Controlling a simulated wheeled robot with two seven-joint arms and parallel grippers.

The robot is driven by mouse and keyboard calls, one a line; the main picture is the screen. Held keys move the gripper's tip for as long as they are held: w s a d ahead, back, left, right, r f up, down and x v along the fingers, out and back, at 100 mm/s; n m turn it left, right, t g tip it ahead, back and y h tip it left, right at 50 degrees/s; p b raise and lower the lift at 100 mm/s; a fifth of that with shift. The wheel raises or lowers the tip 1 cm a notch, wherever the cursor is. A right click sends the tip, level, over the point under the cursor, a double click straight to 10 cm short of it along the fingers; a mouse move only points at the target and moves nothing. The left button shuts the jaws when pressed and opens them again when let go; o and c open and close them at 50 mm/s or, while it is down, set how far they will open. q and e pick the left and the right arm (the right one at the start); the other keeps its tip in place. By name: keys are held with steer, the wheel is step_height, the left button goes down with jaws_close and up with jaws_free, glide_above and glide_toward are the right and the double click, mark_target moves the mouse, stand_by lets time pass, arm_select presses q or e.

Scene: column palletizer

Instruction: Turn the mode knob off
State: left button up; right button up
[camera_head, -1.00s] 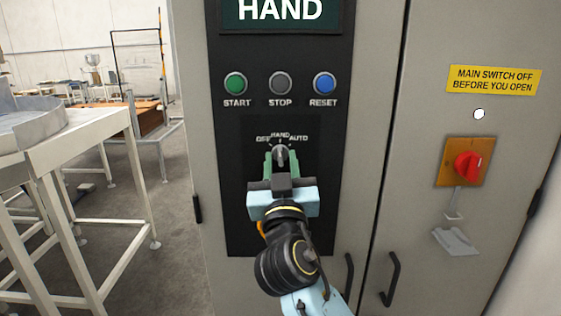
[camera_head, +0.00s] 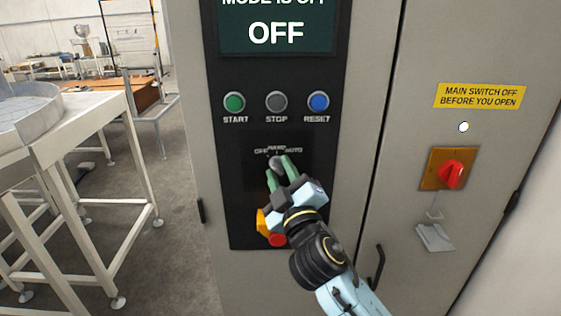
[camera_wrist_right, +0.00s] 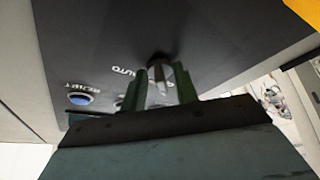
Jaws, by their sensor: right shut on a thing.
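The mode knob (camera_head: 277,164) sits on the black control panel, below the OFF, HAND and AUTO labels. The screen (camera_head: 277,30) above reads OFF. My right gripper (camera_head: 278,170) is shut on the knob, with its green fingers on either side and its body tilted down to the right. In the right wrist view the knob (camera_wrist_right: 158,80) shows between the green fingers (camera_wrist_right: 160,90). Part of the label arc is hidden by the knob and fingers. My left gripper is not in view.
The START (camera_head: 234,102), STOP (camera_head: 276,101) and RESET (camera_head: 318,102) buttons are above the knob. A red main switch (camera_head: 452,174) is on the right door. A white-framed table (camera_head: 90,135) stands at left.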

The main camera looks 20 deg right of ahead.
steer(key=shift+n+p, duration=0.3)
steer(key=shift+n, duration=0.1)
steer(key=o, duration=1)
steer(key=shift+c, duration=0.2)
steer(key=b+v, duration=0.3)
steer(key=v, duration=1)
steer(key=shift+s, duration=0.2)
steer(key=shift+d, duration=0.1)
